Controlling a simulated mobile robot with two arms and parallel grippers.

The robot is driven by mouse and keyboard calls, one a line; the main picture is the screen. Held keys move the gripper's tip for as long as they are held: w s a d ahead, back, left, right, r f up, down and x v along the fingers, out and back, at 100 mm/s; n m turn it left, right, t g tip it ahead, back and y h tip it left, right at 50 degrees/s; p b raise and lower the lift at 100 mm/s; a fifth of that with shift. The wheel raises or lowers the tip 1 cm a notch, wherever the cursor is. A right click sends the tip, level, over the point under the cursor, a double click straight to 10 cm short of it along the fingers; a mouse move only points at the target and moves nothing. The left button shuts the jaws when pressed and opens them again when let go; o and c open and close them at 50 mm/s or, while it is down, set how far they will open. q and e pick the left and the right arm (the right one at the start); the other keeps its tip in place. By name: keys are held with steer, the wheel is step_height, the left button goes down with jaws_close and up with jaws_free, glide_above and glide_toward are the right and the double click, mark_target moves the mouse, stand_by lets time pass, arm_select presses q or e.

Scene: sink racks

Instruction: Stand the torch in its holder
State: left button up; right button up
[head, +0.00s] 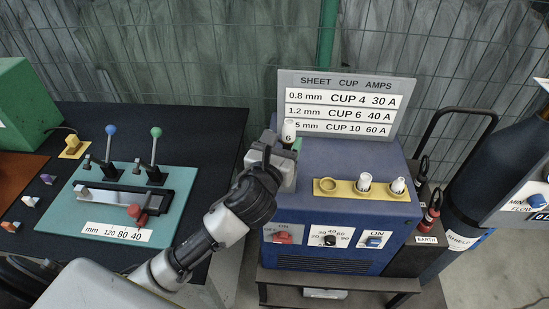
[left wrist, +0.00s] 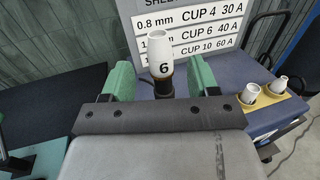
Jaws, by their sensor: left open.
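The torch stands roughly upright with a white cup (head: 289,131) marked 6 on top, at the back left of the blue power source. In the left wrist view the cup (left wrist: 163,52) sits on the torch's black neck (left wrist: 164,84). My left gripper (head: 284,148) is open, its green-padded fingers (left wrist: 162,78) on either side of the neck, with gaps visible on both sides. The torch's lower part is hidden behind my gripper. I cannot tell whether it is in a holder. My right gripper is not in view.
The blue power source (head: 330,237) carries a yellow cup rack (head: 345,190) with two white cups and an empty left hole. A cup chart (head: 340,85) stands behind. A teal lever panel (head: 90,215) lies left. A dark gas cylinder (head: 490,180) stands right.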

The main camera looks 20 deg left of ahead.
arm_select(q)
steer(key=s, duration=0.5)
steer(key=shift+s+b, duration=0.1)
steer(key=shift+b, duration=0.2)
steer(key=shift+f, duration=0.1)
